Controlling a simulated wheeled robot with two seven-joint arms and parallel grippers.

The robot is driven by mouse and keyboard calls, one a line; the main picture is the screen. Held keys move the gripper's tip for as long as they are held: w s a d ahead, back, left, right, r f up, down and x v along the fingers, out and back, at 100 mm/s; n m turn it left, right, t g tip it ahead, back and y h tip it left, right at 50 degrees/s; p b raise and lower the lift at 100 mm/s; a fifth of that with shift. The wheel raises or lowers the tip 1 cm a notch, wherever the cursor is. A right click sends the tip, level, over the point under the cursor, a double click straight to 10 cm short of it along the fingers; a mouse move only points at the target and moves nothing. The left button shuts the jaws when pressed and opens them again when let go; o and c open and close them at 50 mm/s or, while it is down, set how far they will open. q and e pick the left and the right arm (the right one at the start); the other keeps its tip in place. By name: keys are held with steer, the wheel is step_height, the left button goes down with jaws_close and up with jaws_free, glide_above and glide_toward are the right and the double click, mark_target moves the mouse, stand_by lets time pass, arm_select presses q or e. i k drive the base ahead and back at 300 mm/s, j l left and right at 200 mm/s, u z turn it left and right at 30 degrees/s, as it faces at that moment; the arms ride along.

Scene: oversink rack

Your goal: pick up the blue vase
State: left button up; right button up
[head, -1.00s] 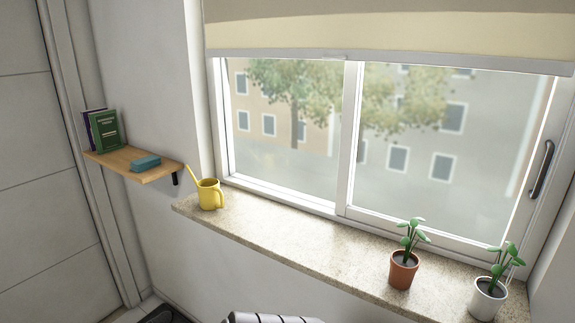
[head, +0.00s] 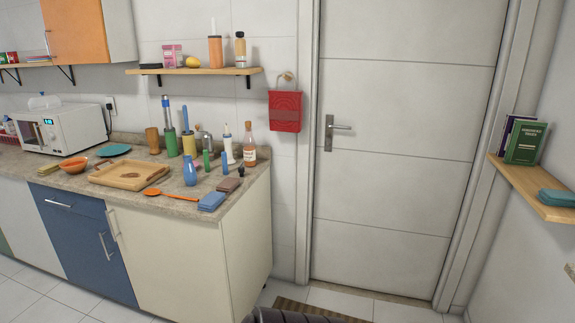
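The blue vase (head: 190,171) stands upright near the front edge of the stone-topped counter (head: 236,184), in the left half of the head view. It is a small, rounded, plain blue vase with a narrower neck. A wooden tray (head: 104,180) lies to its left. Neither of my grippers shows in this view.
Several bottles and utensils stand behind the vase, including an amber bottle (head: 249,150). An orange spoon (head: 172,195) and folded blue cloth (head: 212,202) lie in front. A white microwave (head: 62,129) stands left. A grey door (head: 400,150) is right, with floor before it.

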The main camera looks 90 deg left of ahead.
mark_target(189, 171)
steer(key=u, duration=3.45)
steer(key=i+j+z, duration=0.25)
steer(key=i+j, duration=0.45)
